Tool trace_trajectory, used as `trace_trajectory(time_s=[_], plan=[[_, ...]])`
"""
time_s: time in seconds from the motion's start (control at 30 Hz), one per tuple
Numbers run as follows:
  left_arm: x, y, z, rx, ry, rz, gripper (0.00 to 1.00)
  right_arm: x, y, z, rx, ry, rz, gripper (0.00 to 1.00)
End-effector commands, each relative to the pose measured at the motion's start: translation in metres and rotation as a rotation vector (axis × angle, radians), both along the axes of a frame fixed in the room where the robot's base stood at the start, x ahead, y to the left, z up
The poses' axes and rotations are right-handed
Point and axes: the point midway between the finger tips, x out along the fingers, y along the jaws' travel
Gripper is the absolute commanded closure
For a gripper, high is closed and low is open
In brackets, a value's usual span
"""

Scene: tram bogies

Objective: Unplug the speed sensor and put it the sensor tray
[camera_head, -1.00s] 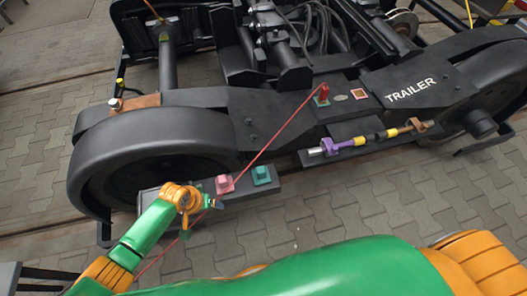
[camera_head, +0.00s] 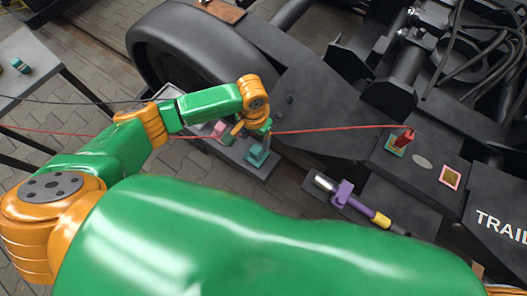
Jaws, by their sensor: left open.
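A red plug (camera_head: 405,138) stands in a green-edged socket on the dark bogie frame, with a red cable running left from it past my left arm. Which part is the speed sensor is not certain. My left gripper (camera_head: 262,135) is open over a narrow grey ledge (camera_head: 235,151), just above a teal block (camera_head: 257,157). I cannot tell whether it touches the block. A pink block (camera_head: 218,129) sits left of it, partly hidden by my arm. No clearly marked sensor tray shows. My right gripper is not in view.
A large black wheel (camera_head: 165,45) is behind my arm. A grey table (camera_head: 28,88) at left carries a small teal part (camera_head: 20,66). Paving shows between.

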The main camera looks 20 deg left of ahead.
Motion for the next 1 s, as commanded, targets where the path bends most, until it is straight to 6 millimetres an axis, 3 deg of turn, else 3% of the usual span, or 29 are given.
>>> trace_trajectory(time_s=[0.37, 0.77, 1.0], plan=[[0.0, 0.0, -0.011, -0.001, -0.002, -0.001, 0.28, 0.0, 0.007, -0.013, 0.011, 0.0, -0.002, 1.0], [0.0, 0.0, -0.059, 0.0, -0.003, -0.002, 0.28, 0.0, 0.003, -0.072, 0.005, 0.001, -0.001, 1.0], [0.0, -0.001, -0.086, -0.002, 0.001, 0.001, 0.28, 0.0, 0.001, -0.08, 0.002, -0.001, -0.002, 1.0]])
